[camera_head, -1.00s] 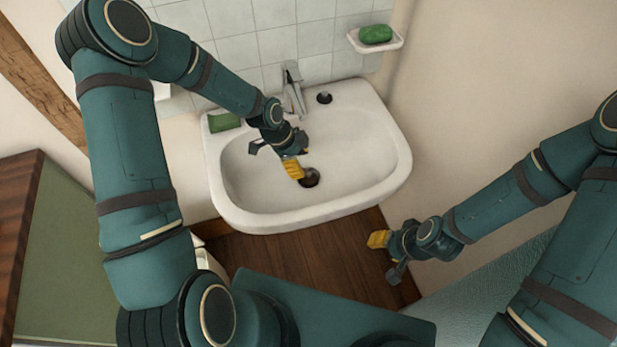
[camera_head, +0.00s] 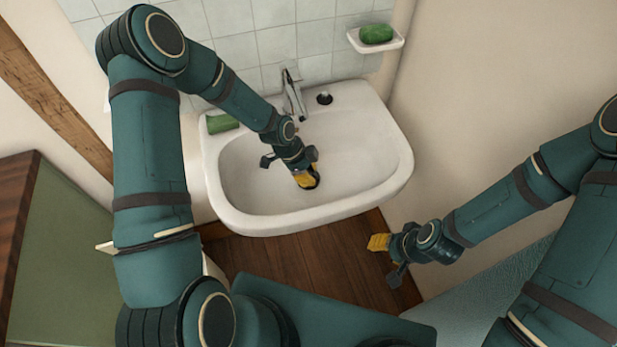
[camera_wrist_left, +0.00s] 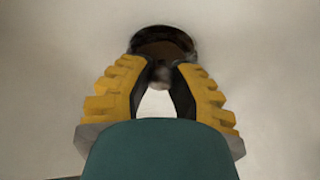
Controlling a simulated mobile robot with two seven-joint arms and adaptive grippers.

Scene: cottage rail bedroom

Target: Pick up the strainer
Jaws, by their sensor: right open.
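The strainer (camera_wrist_left: 165,34) appears as a dark round rim with a brownish inside and a small greyish knob, at the drain in the sink bowl. In the head view only a dark edge of it (camera_head: 315,170) shows past my left gripper. My left gripper (camera_wrist_left: 164,66) points down at it with its yellow fingers apart. The fingertips overlap its near edge in the wrist view, with the knob between them; contact cannot be told. My right gripper (camera_head: 387,257) is open and empty, in front of the sink at the right.
The white sink (camera_head: 235,205) surrounds my left gripper, with a metal faucet (camera_head: 293,92) behind it. A dark round hole (camera_head: 324,98) is in its back ledge. Green soap (camera_head: 221,123) lies on the left ledge; another (camera_head: 376,33) sits in a wall dish (camera_head: 362,44).

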